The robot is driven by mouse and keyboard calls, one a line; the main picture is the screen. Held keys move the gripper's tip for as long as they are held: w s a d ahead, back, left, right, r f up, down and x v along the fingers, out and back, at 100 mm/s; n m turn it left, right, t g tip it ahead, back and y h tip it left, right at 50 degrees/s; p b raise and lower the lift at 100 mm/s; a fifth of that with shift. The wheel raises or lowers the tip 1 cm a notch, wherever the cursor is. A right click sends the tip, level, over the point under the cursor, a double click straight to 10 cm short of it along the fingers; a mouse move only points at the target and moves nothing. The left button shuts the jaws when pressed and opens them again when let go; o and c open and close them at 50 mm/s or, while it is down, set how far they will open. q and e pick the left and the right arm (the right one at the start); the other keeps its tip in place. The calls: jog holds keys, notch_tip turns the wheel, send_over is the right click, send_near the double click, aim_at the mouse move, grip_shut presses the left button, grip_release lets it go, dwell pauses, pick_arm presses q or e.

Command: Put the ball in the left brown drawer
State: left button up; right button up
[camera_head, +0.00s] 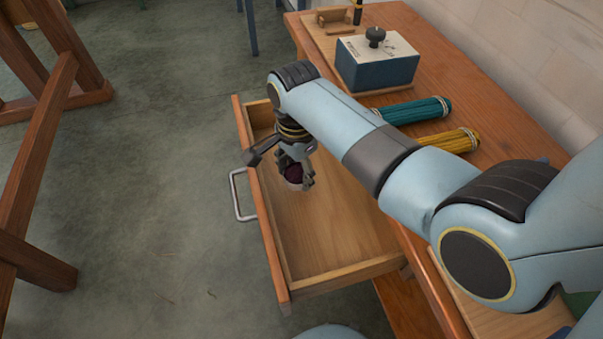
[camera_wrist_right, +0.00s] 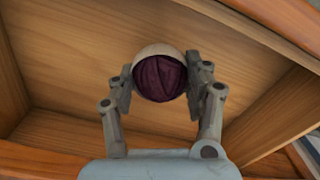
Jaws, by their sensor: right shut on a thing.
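The ball (camera_wrist_right: 160,76) is dark purple wool with a pale cap or band on one side. My right gripper (camera_wrist_right: 161,82) is shut on it, one finger on each side, in the right wrist view. In the head view the ball (camera_head: 294,173) shows between the fingers of my right gripper (camera_head: 296,175), over the open brown drawer (camera_head: 345,270). The drawer is pulled out from the wooden table and its inside looks empty. I cannot tell how far the ball is above the drawer floor. My left gripper is not in view.
On the wooden table (camera_head: 480,95) lie a teal skein (camera_head: 412,111) and a yellow skein (camera_head: 455,141). A blue box with a pale top and dark knob (camera_head: 375,65) stands behind them. The drawer's metal handle (camera_head: 238,195) juts out left over open floor.

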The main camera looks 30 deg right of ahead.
aim_at(298, 182)
notch_tip(298, 182, down, 3)
jog(key=shift+r+b, duration=0.1)
jog(key=shift+b, duration=0.25)
jog(key=shift+f, duration=0.5)
jog(key=o, duration=1.1)
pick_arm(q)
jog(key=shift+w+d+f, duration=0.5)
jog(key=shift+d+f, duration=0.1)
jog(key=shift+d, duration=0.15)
pick_arm(e)
jog(key=shift+o, duration=0.2)
